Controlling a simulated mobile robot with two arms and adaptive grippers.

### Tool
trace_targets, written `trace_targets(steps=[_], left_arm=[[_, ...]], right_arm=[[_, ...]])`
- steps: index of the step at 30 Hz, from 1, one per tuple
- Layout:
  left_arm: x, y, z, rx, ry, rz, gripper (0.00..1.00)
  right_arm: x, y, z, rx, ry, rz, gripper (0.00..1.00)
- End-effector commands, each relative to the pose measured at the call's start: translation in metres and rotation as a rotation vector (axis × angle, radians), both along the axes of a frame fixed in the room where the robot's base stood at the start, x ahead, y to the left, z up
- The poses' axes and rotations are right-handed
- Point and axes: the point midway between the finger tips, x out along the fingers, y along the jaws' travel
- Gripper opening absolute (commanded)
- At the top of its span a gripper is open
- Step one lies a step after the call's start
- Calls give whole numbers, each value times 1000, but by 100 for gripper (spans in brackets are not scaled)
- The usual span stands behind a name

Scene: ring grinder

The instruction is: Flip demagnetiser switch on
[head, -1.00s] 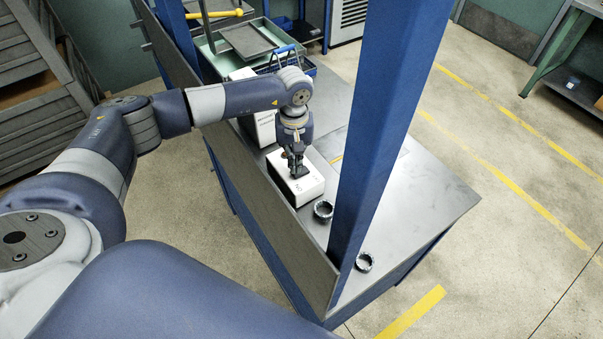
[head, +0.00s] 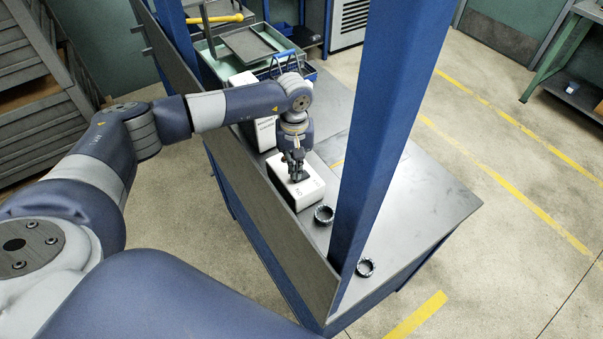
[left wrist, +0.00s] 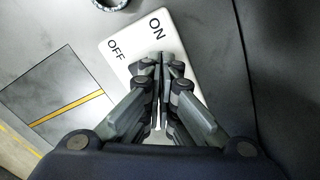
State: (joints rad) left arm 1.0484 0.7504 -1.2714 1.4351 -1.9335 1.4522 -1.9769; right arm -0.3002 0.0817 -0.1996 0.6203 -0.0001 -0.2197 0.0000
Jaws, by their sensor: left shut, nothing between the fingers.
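The demagnetiser is a white box (head: 310,198) on the grey bench top. In the left wrist view its white top (left wrist: 184,28) carries the words ON and OFF. My left gripper (head: 296,178) points down over the top of this box, its fingers shut and empty. In the left wrist view the fingertips (left wrist: 160,64) meet just beside the words, over the white top. I cannot tell whether they touch it. The switch itself is hidden behind the fingers. My right gripper is not in view.
Two dark rings (head: 317,217) (head: 359,268) lie on the bench (head: 420,205) near the box. A blue post (head: 385,110) rises at the bench's near side. A second white box (head: 265,133) and a green tray (head: 205,62) stand behind. The bench's right part is clear.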

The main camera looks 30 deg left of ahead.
Motion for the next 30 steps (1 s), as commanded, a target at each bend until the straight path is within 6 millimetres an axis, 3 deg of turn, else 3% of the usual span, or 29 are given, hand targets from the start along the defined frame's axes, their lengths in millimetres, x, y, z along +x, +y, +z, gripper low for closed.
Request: trace_targets(steps=[30], left_arm=[[0, 0, -8, 0, 0, 0, 0]], right_arm=[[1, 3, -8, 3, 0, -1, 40]])
